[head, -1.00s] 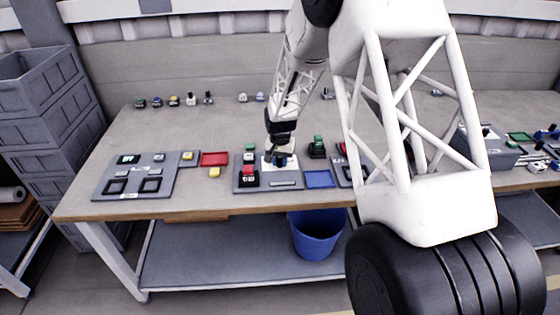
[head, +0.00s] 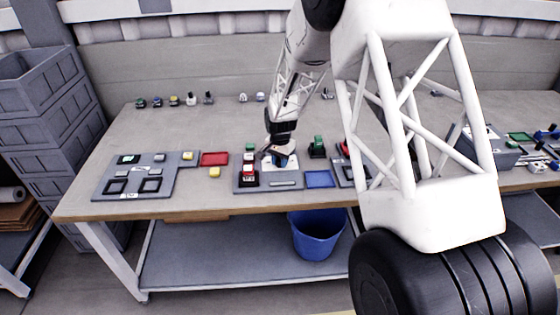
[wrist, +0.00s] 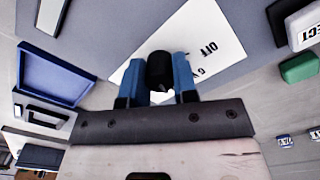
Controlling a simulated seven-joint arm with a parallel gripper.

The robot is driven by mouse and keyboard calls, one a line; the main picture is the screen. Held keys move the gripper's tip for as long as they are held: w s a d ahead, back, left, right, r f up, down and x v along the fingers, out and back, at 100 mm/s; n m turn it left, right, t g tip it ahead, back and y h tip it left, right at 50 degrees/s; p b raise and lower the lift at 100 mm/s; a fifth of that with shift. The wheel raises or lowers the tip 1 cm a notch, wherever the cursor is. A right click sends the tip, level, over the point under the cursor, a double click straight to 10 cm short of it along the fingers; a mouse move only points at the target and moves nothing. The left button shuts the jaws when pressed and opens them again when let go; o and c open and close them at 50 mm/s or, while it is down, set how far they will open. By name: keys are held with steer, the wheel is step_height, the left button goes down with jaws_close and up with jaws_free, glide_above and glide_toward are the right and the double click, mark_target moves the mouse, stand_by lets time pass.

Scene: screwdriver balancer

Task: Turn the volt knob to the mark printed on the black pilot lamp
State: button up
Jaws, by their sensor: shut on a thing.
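In the wrist view, the black volt knob (wrist: 159,66) stands between the two blue fingers of my gripper (wrist: 161,80), which are shut on it. The knob sits on a white dial plate (wrist: 207,35) with "OFF" and another short marking printed on it. The plate's other marks are hidden or unreadable. In the head view, my gripper (head: 282,158) is low over the white plate (head: 293,166) on a grey panel (head: 268,187), and the knob is hidden. I cannot pick out the black pilot lamp or read a mark on it.
A red tray (head: 214,159) and another grey panel (head: 120,182) lie left. A blue bin (head: 316,235) stands below.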

steer(key=o, duration=0.9)
steer(key=shift+r, duration=3.9)
